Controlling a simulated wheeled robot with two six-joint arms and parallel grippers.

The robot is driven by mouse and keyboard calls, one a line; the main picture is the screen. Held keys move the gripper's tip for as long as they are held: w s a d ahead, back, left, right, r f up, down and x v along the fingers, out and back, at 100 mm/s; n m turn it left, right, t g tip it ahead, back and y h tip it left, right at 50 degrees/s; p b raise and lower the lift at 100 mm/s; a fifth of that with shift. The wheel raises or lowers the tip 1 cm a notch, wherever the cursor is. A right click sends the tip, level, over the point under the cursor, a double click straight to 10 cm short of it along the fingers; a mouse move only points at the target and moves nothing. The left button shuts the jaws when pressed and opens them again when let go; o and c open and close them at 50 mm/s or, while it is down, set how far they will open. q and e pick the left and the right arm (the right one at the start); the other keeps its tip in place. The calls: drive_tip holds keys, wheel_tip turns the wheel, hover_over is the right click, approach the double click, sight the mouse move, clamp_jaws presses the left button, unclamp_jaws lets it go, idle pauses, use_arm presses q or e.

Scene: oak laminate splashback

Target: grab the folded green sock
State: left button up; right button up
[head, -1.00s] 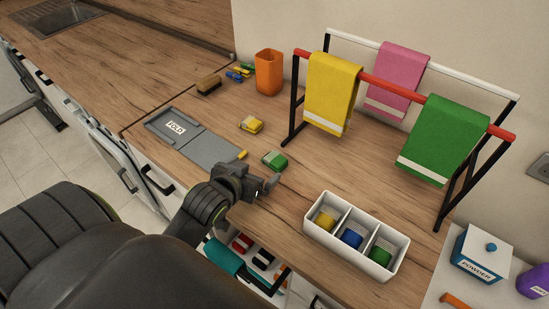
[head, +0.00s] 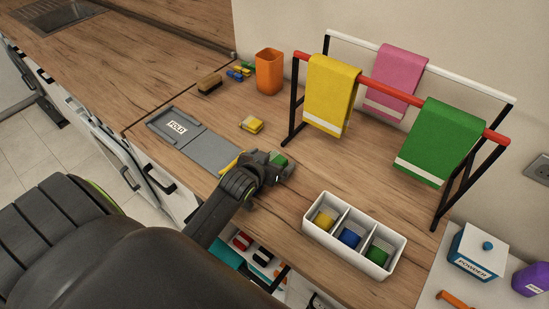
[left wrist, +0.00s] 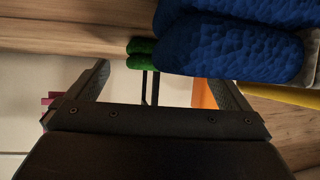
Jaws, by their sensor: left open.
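A small folded green sock (head: 280,159) lies on the wooden counter, at the tip of my left gripper (head: 284,172). The gripper partly covers it from the head camera. Its jaws are open, and I cannot tell whether they touch the sock. The left wrist view shows my two fingers (left wrist: 160,85) wide apart, with a small green item (left wrist: 141,53) beyond them. A large blue knitted thing (left wrist: 230,40) with a grey edge fills the top right there; I cannot match it in the head view. My right gripper is not in view.
A white tray (head: 311,233) with yellow, blue and green folded items in its compartments stands at the right. A grey folding board (head: 210,152) lies left of the gripper, and a yellow folded item (head: 251,125) behind it. A towel rack (head: 292,112) stands at the back.

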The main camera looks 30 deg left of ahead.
use_arm(q)
drive_tip(key=shift+w+f, duration=0.25)
drive_tip(key=shift+w, duration=0.25)
drive_tip(key=c, duration=1)
